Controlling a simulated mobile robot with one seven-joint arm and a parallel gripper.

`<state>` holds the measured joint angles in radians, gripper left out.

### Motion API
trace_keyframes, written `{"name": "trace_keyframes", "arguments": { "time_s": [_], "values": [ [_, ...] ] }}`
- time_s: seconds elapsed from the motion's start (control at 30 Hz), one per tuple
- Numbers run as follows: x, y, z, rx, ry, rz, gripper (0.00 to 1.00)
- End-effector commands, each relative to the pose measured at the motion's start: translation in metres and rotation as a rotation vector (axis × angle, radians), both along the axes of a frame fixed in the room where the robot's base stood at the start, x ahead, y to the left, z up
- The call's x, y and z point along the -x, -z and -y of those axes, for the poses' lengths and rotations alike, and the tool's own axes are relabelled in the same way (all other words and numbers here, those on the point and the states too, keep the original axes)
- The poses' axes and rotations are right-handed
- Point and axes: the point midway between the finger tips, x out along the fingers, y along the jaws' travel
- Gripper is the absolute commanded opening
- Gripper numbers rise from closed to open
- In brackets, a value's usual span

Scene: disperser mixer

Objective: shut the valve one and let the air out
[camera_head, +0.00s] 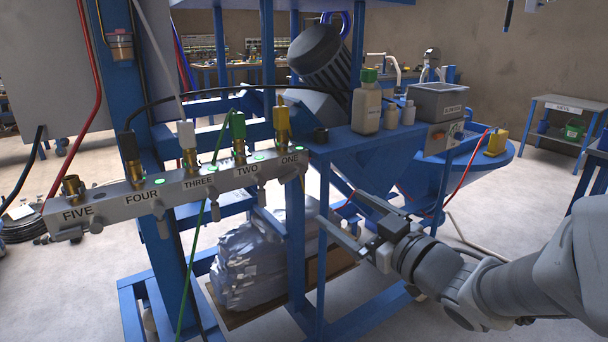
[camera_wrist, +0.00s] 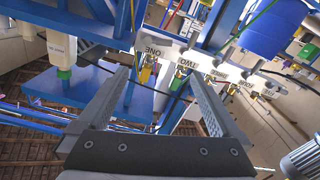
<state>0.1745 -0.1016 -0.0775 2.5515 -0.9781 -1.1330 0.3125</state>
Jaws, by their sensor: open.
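The grey manifold bar (camera_head: 135,204) carries outlets labelled FIVE to ONE, with ONE at its right end. At ONE a yellow-topped brass coupling (camera_head: 282,122) stands above the bar, and a small metal valve part (camera_head: 303,180) hangs below it. The label ONE (camera_wrist: 152,52) shows upside down in the wrist view, beyond my fingers. My gripper (camera_head: 330,206) is open and empty, below and to the right of outlet ONE, apart from it. In the wrist view, my gripper (camera_wrist: 158,82) frames the ONE end between its spread fingers. The valve's exact position is too small to tell.
A blue post (camera_head: 296,235) stands just left of my gripper. A blue shelf (camera_head: 350,145) with bottles (camera_head: 367,108) and a grey box (camera_head: 438,102) lies above and behind it. A wrapped sack (camera_head: 250,265) sits below. Hoses run up from the manifold.

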Motion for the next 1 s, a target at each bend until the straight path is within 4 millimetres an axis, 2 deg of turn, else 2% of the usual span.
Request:
{"name": "trace_keyframes", "arguments": {
  "time_s": [0.07,0.63,0.67,1.0],
  "values": [
    [-0.006,-0.005,-0.004,-0.001,-0.002,-0.005,1.00],
    [-0.040,-0.004,-0.028,0.002,0.003,-0.005,1.00],
    [-0.047,0.001,-0.033,0.004,0.000,0.000,1.00],
    [-0.107,0.002,-0.073,0.003,0.002,0.000,1.00]
  ]
}}
